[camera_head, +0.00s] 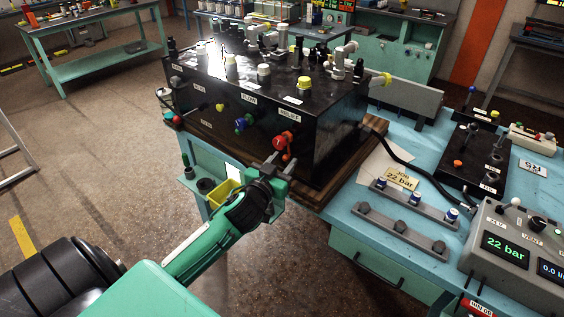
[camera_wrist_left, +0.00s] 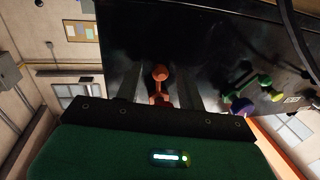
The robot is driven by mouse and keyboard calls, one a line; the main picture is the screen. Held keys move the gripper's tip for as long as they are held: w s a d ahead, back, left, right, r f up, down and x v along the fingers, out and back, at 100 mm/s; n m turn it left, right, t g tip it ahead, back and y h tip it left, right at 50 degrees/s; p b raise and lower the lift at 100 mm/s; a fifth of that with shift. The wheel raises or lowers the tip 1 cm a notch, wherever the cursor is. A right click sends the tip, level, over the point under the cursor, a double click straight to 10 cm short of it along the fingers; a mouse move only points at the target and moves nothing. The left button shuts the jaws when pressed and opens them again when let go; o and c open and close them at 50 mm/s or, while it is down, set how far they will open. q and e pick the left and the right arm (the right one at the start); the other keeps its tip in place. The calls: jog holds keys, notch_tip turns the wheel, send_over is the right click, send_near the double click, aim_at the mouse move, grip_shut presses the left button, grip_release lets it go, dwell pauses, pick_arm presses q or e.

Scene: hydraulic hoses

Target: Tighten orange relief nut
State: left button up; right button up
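The orange relief nut (camera_head: 287,136) is on the front face of the black hydraulic block (camera_head: 220,122), below a white label, with a red round cap beside it in the head view. My left gripper (camera_head: 280,163) is just in front of and below it. In the left wrist view the orange nut and stem (camera_wrist_left: 160,76) lie between my two dark fingers (camera_wrist_left: 159,88). The fingers are apart, with dark gaps visible on both sides of the orange part. Whether the fingertips overlap the nut in depth is hard to tell. My right gripper is not in view.
Green and blue knobs (camera_head: 243,122) sit left of the nut on the same face. A grey console (camera_head: 512,252) reads 22 bar, matching a job card (camera_head: 401,178) on the blue bench.

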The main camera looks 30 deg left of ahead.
pick_arm(q)
grip_shut()
jog(key=shift+a, duration=0.1)
jog(key=shift+a+f+m, duration=0.1)
jog(key=shift+a+m, duration=0.35)
jog(key=shift+m, duration=0.55)
jog(key=shift+w+a+r+m+t+h+b, duration=0.2)
jog(key=shift+a+m, duration=0.3)
jog(key=shift+m, duration=0.6)
jog(key=shift+s+a+r+m+t+h+b, duration=0.15)
jog(key=shift+a+m+t, duration=0.25)
jog(key=shift+m, duration=0.7)
jog(key=shift+w+a+r+m+t+h+b, duration=0.15)
jog(key=shift+a+m, duration=0.4)
jog(key=shift+m, duration=0.55)
jog(key=shift+f, duration=0.1)
